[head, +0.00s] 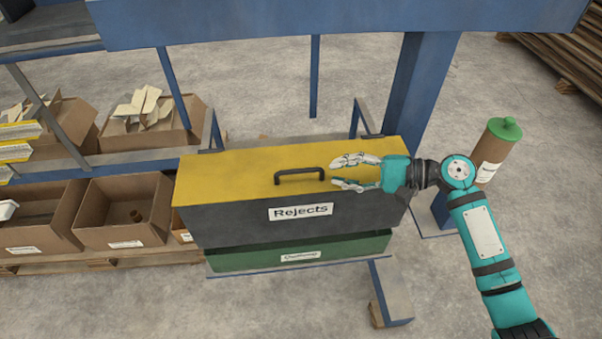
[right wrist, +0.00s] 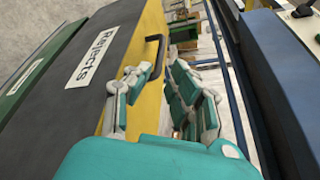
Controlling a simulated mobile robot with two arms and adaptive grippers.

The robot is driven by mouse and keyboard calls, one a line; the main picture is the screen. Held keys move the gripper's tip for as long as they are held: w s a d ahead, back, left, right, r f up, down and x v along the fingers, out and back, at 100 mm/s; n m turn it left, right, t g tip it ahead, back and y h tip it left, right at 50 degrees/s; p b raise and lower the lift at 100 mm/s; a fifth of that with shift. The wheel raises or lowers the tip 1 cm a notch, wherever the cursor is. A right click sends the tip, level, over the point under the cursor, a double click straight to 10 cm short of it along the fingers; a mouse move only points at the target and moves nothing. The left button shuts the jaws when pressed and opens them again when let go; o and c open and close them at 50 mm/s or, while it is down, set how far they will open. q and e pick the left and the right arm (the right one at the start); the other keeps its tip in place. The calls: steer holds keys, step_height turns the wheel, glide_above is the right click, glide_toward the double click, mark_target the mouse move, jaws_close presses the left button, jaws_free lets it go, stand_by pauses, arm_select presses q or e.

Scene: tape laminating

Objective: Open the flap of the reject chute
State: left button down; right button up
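The reject chute (head: 237,219) is a dark box with a white "Rejects" label, in the middle of the head view. Its yellow flap (head: 225,176) lies closed on top, with a black bar handle (head: 299,173) near its middle. My right gripper (head: 335,173) is open and empty just right of the handle, its fingers pointing left towards it. In the right wrist view the handle (right wrist: 155,55) shows ahead of the open fingers (right wrist: 165,75), apart from them, against the yellow flap (right wrist: 152,25). My left gripper is not in view.
A green bin (head: 301,256) sits under the chute. Cardboard boxes (head: 122,210) stand on racks at the left. A blue post (head: 415,90) rises behind my right arm, and a blue beam (head: 330,22) crosses the top. A brown cylinder with a green cap (head: 499,145) stands at the right.

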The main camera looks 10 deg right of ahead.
mark_target(308, 171)
steer(key=b+x, duration=0.2)
steer(key=x, duration=0.7)
steer(key=shift+a, duration=0.1)
jaws_close()
